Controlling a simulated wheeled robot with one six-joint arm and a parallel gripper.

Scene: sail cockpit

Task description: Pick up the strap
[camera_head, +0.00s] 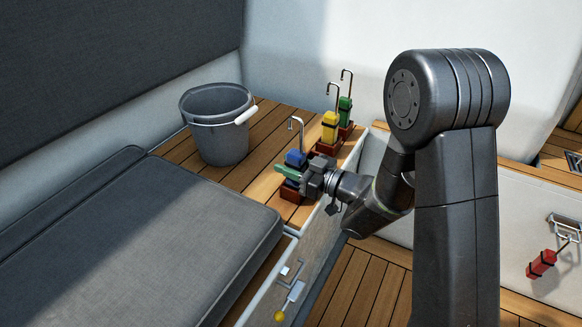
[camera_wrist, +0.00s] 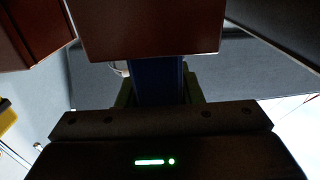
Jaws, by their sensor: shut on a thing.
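A blue strap bundle (camera_head: 295,157) with a metal hook on top stands upright in a reddish-brown holder (camera_head: 291,193) on the wooden bench. My gripper (camera_head: 290,173) reaches it from the right and is shut on it, just above the holder. In the wrist view, the blue strap (camera_wrist: 157,82) shows between the two jaws (camera_wrist: 158,95), and the brown holder (camera_wrist: 150,30) covers part of it. I cannot tell whether the strap is clear of the holder. Similar yellow (camera_head: 330,127) and green (camera_head: 345,110) bundles stand behind it in a row.
A grey bucket (camera_head: 215,140) stands on the bench (camera_head: 262,185) to the left. A grey cushion (camera_head: 130,240) fills the lower left. A red bundle (camera_head: 541,264) hangs at the right wall. Wooden floor (camera_head: 365,290) lies below.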

